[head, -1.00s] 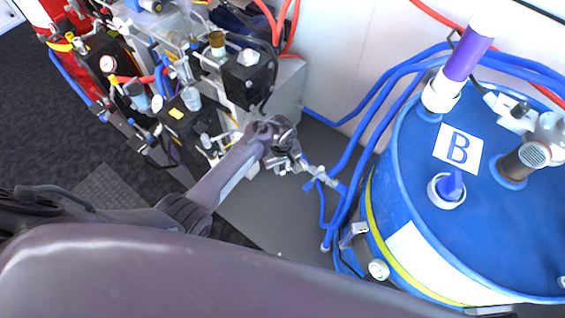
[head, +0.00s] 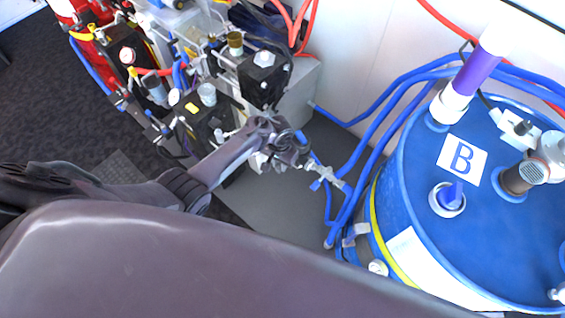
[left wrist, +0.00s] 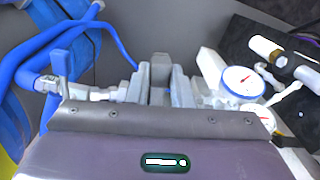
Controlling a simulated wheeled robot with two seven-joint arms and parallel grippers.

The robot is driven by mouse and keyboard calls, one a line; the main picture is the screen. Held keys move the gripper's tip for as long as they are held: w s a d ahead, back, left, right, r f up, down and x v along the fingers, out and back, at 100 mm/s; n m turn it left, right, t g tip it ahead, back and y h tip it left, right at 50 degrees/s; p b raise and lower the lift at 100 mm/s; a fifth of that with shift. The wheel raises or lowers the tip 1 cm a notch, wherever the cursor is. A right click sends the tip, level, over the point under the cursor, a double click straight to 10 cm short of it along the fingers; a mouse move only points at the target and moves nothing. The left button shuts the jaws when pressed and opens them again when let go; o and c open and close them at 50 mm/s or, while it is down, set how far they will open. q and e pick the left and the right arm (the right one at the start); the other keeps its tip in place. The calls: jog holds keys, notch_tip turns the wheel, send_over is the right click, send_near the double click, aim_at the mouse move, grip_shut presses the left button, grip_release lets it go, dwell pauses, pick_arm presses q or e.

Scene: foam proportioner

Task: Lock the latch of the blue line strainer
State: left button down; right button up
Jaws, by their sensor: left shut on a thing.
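The blue line's metal fitting (head: 322,174), with a blue-handled valve at its end, runs from my left gripper toward the blue hoses beside the drum. It also shows at the left of the left wrist view (left wrist: 100,94). My left gripper (head: 290,160) is at the left end of this fitting. In the left wrist view its two fingers (left wrist: 161,84) are closed around a small grey part of the blue line strainer (left wrist: 160,66). My gripper body hides most of the strainer, and the latch's position cannot be told. My right gripper is not in view.
A large blue drum marked B (head: 415,215) stands right of the gripper. Blue hoses (head: 365,165) loop between them. Machinery with black boxes (head: 262,78) stands at the upper left. Pressure gauges (left wrist: 243,82) sit close right of the fingers. Grey floor (head: 275,210) is bare below.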

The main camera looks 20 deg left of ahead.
pick_arm(q)
jog(key=shift+a+m, duration=0.4)
jog(key=shift+m, duration=0.7)
jog(key=c, duration=1.3)
grip_release()
jog(key=shift+w+r, duration=0.1)
notch_tip(320, 180, up, 6)
jog(key=shift+r+p, duration=0.1)
jog(key=shift+p, duration=0.75)
jog(key=shift+r, duration=0.65)
